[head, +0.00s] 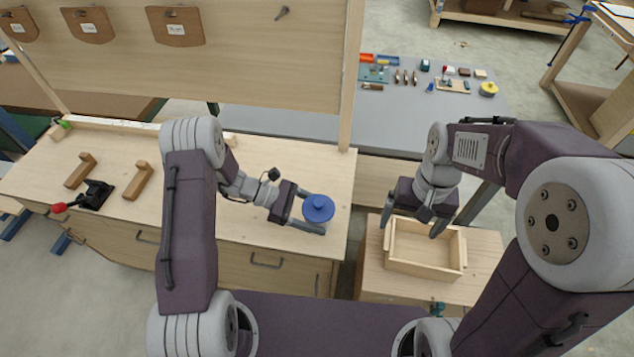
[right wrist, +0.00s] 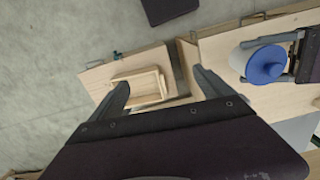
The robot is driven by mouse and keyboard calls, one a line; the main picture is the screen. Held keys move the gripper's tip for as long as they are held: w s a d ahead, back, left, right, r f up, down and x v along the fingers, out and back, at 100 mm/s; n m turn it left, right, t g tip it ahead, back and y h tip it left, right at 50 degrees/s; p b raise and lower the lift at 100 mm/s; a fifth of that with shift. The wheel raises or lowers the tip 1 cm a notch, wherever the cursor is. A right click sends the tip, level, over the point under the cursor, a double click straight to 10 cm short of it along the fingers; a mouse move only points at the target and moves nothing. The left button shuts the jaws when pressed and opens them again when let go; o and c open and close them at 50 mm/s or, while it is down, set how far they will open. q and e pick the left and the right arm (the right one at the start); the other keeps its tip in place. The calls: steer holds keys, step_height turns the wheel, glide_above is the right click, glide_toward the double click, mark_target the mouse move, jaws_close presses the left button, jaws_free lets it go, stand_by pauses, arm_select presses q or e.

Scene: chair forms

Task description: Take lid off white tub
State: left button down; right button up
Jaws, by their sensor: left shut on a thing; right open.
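The white tub (right wrist: 238,62) shows its side in the right wrist view, with a round blue lid (head: 318,208) on top; the lid also shows in the right wrist view (right wrist: 266,65). From the head view the lid hides most of the tub. My left gripper (head: 316,212) is shut around the tub below the lid, near the right end of the wooden bench. I cannot tell whether the tub touches the bench. My right gripper (head: 411,224) is open and empty above the wooden tray, to the right of the tub and apart from it.
The shallow wooden tray (head: 425,271) stands on a small cabinet (head: 484,262) right of the bench (head: 240,160). A black clamp with a red tip (head: 92,196) and wooden hooks (head: 139,181) lie at the bench's left. A grey table (head: 285,122) behind holds small parts.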

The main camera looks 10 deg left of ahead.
steer(key=w+a+r+n, duration=0.1)
steer(key=w+a+r, duration=0.4)
steer(key=w+a, duration=0.1)
steer(key=r+n, duration=0.1)
steer(key=n, duration=0.3)
glide_above(319, 201)
step_height(319, 201, down, 12)
steer(key=shift+s+r, duration=0.1)
steer(key=shift+r, duration=0.05)
steer(key=c, duration=1.3)
steer(key=shift+r, duration=0.15)
steer(key=shift+c, duration=0.2)
steer(key=shift+r, duration=1)
steer(key=shift+r, duration=2)
